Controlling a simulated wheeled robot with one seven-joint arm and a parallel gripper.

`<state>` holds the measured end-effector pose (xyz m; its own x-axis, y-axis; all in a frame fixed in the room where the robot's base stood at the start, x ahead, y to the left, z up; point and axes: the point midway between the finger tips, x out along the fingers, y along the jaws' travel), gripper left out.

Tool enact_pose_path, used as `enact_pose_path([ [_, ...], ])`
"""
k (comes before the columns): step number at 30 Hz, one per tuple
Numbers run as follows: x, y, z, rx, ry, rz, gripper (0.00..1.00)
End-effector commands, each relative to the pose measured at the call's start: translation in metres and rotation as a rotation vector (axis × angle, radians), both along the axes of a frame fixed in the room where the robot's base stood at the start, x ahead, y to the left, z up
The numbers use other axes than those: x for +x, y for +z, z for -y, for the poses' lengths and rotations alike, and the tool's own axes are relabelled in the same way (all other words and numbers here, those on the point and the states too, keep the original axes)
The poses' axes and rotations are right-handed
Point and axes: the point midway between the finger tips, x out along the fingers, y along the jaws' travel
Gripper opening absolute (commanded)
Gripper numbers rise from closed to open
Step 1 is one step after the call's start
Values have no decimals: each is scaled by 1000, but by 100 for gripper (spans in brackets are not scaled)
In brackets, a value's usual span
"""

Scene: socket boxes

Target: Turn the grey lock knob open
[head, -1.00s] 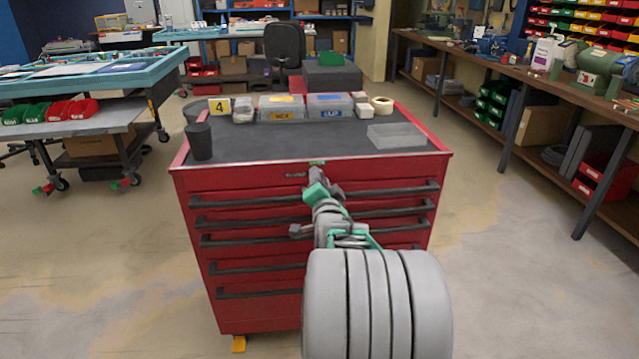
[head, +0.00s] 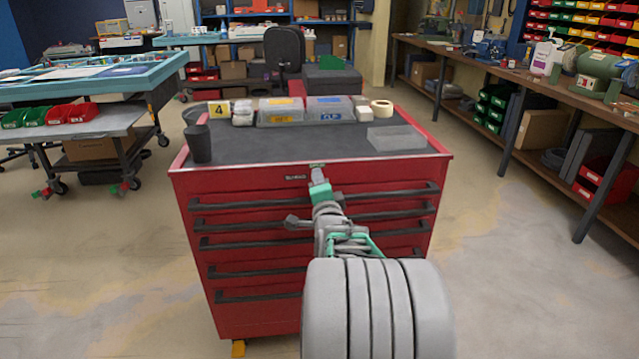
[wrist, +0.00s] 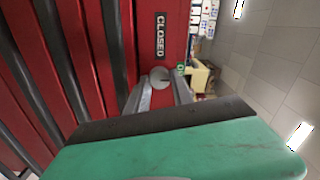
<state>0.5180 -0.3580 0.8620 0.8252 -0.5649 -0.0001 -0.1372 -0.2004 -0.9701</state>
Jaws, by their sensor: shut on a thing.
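The grey lock knob (wrist: 160,75) is a small round disc with a dark line on it, on the red cabinet front. In the wrist view a dark plate reading CLOSED (wrist: 160,35) lies beside it, and a small green label (wrist: 180,69) is close on its right. My gripper (wrist: 160,84) is shut on the knob, one finger on either side. In the head view my gripper (head: 318,174) is at the top middle of the red cabinet (head: 240,178), just below its top edge. It hides the knob there.
Black drawer handles (head: 250,203) stick out below my gripper. On the cabinet top are a black cup (head: 199,143), clear boxes (head: 330,108), a tape roll (head: 381,107) and a clear tray (head: 396,137). The floor on both sides of the cabinet is clear.

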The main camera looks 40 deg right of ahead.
Motion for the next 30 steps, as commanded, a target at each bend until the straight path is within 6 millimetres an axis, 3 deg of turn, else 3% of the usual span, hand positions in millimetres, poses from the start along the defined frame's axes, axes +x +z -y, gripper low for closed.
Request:
enact_pose_path([
  [5,0,-1,0,2,0,-1,0],
  [6,0,-1,0,2,0,-1,30],
  [13,0,-1,0,1,1,-1,48],
  [25,0,-2,0,-8,0,-10,50],
  [30,0,-1,0,-124,0,-91,50],
])
